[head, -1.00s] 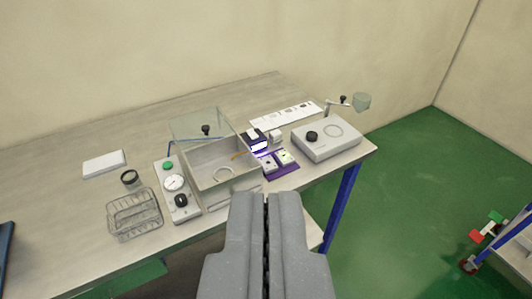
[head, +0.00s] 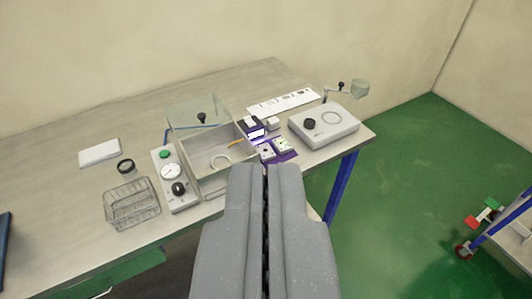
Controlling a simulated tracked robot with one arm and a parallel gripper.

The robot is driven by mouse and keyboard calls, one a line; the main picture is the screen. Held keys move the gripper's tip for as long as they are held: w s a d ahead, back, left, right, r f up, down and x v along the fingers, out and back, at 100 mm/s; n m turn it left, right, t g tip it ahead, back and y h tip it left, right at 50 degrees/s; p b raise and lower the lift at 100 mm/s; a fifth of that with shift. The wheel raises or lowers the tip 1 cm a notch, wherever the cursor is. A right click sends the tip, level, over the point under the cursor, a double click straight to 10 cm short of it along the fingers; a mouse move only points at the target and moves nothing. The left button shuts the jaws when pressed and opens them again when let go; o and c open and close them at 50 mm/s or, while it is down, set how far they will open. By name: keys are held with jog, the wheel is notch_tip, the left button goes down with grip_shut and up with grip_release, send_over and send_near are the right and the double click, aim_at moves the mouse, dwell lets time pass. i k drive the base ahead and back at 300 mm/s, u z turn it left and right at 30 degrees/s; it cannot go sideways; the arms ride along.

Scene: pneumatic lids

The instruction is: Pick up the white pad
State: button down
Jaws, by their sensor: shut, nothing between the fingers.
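A flat white pad (head: 100,151) lies on the grey workbench (head: 70,205) at the left, toward the back. Nothing covers it. My gripper (head: 264,168) is shut and empty, its two grey fingers pressed together at the lower middle of the view. It is well to the right of the pad and nearer to me, in front of the bench.
A purple mat (head: 289,156) holds small items. A white device (head: 324,126) is at right.

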aim_at(273, 124)
jog(key=z, duration=0.55)
jog(key=i, duration=1.9)
jog(key=u, duration=0.45)
